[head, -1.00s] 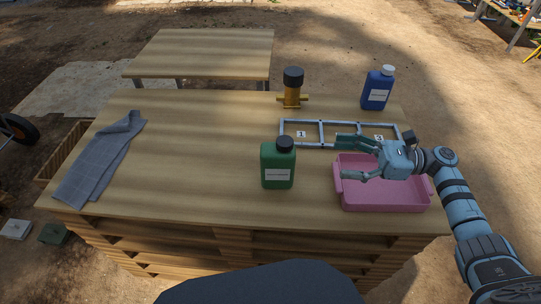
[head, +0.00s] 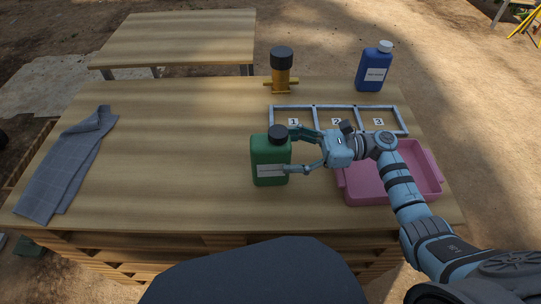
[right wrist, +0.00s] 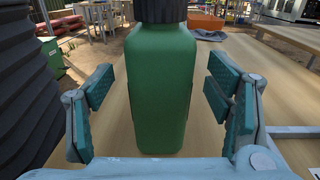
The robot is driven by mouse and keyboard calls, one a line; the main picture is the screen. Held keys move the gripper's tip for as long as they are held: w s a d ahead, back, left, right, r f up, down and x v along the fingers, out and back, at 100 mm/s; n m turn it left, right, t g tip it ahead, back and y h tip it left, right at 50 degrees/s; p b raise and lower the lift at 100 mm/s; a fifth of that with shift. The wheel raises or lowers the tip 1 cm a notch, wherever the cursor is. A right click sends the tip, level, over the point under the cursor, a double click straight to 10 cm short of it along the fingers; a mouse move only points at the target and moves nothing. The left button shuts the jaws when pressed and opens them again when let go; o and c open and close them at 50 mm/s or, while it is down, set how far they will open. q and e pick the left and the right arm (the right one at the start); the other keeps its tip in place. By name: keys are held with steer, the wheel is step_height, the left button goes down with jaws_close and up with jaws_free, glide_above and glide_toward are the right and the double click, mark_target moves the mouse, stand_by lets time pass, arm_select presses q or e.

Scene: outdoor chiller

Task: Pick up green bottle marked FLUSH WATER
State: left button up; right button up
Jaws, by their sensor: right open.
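The green bottle (head: 270,158) with a black cap and a white label stands upright on the wooden table, left of the pink tray. My right gripper (head: 292,151) is open, with its fingers reaching toward the bottle from the right. In the right wrist view the green bottle (right wrist: 160,90) stands between the two open fingers (right wrist: 160,105), with a visible gap on each side. The label's text is too small to read in the head view. My left gripper is not in view.
The pink tray (head: 434,197) lies under my right arm. A frame with numbered compartments (head: 313,106) lies behind. A brass valve with a black top (head: 281,72) and a blue bottle (head: 374,68) stand farther back. A grey cloth (head: 65,165) lies at left.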

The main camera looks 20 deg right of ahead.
mark_target(271, 152)
steer(key=a, duration=0.2)
steer(key=w+a, duration=0.1)
steer(key=a, duration=0.1)
steer(key=shift+a+f+p, duration=0.1)
steer(key=shift+a+p, duration=0.15)
steer(key=shift+p, duration=0.15)
steer(key=shift+d, duration=0.1)
steer(key=c, duration=1.5)
